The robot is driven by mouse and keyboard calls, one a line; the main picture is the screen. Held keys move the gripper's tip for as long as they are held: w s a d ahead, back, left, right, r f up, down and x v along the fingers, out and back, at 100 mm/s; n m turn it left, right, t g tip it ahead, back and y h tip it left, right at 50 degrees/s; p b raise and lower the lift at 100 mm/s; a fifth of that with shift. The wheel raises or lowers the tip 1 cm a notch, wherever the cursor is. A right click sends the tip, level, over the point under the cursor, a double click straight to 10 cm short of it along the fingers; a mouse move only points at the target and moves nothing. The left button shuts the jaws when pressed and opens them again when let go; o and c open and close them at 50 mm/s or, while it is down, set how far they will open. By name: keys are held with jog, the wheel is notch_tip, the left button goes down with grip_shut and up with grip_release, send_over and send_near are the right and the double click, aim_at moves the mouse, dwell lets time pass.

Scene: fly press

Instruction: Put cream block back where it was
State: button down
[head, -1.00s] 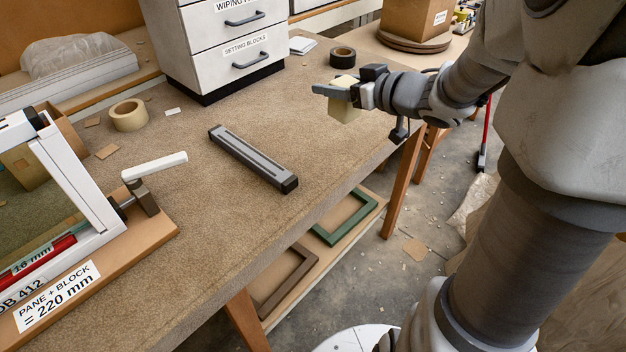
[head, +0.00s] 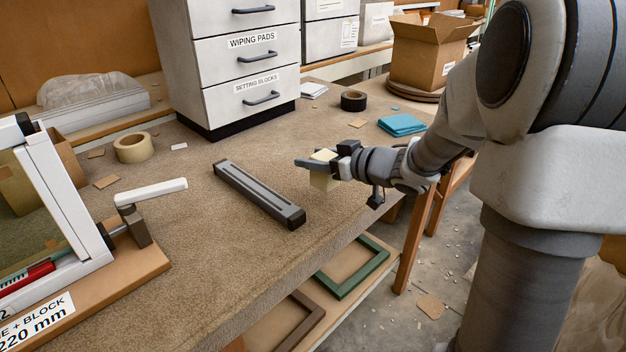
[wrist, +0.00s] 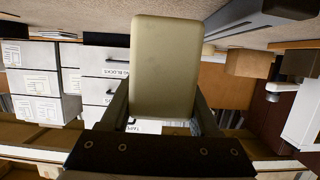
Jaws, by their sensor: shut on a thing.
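The cream block (head: 322,171) is held between the fingers of my gripper (head: 325,165), near the front edge of the workbench. In the wrist view the cream block (wrist: 165,68) fills the space between the two fingers. My gripper is shut on it. In the head view the block appears at or just above the bench top; I cannot tell whether it touches. The white drawer cabinet (head: 228,60) stands at the back, its drawers shut. One drawer is labelled "SETTING BLOCKS" (head: 260,84) and the one above "WIPING PADS" (head: 251,41).
A dark grey bar (head: 258,194) lies on the bench left of my gripper. Tape rolls (head: 132,148), a teal cloth (head: 402,125) and a cardboard box (head: 428,50) lie farther back. Bare bench lies between the bar and cabinet.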

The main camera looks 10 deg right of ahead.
jog(key=shift+w+a+f, duration=0.15)
jog(key=shift+w+f, duration=0.05)
jog(key=shift+w, duration=0.05)
jog(key=shift+f, duration=0.3)
jog(key=shift+f+b, duration=1)
jog(key=shift+f, duration=0.6)
jog(key=shift+f, duration=0.15)
jog(key=shift+c, duration=0.6)
grip_release()
jog(key=shift+f, duration=0.1)
